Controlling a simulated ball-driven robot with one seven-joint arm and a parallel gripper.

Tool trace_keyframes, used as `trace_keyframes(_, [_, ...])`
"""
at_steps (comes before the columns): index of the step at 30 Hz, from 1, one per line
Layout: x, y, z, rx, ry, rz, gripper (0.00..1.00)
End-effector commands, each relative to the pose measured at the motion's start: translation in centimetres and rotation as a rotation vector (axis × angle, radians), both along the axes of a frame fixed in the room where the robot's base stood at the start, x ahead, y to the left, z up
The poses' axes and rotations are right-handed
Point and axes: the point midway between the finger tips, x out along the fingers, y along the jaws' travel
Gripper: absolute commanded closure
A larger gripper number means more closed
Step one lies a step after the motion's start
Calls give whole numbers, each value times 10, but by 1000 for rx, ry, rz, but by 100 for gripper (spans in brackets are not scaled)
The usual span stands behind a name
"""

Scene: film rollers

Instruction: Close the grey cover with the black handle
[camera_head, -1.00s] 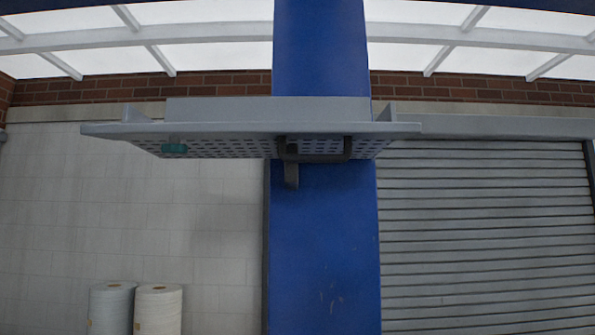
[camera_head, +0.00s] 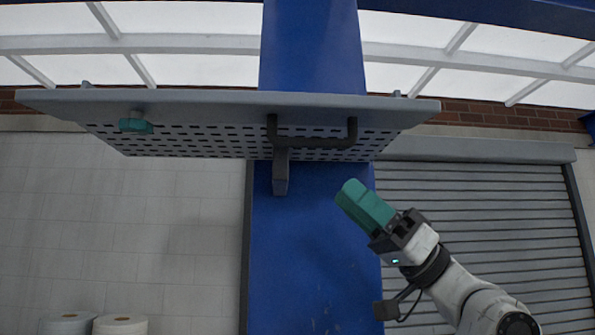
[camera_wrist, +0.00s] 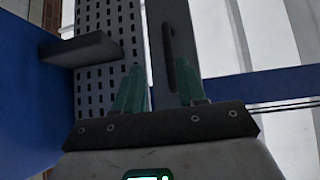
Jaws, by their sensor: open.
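The grey cover (camera_head: 200,103) is raised, with its perforated underside showing across the upper part of the head view. Its black handle (camera_head: 312,143) is a U-shaped bar on the front edge, right of the cover's middle. My gripper (camera_head: 353,192) has teal fingers and is below and slightly right of the handle, apart from it. In the wrist view my gripper (camera_wrist: 160,92) is open with nothing held; the perforated part of the cover (camera_wrist: 105,75) is beyond the fingers. A dark bar, apparently the handle (camera_wrist: 170,55), shows above the gap between them.
A blue column (camera_head: 310,235) stands behind the cover, with a dark bracket (camera_head: 280,175) below the cover. A teal knob (camera_head: 136,125) is at the cover's left. Pale rolls (camera_head: 120,325) are at lower left; a slatted shutter (camera_head: 480,220) is behind my arm.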

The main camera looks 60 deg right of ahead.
Motion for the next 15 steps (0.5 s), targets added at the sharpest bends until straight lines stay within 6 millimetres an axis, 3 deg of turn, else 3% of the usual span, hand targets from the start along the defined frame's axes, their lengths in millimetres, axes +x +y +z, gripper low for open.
trace_keyframes(5, [-12,5,15,-15,-42,16,60])
trace_keyframes(15, [19,29,55,-15,-39,17,60])
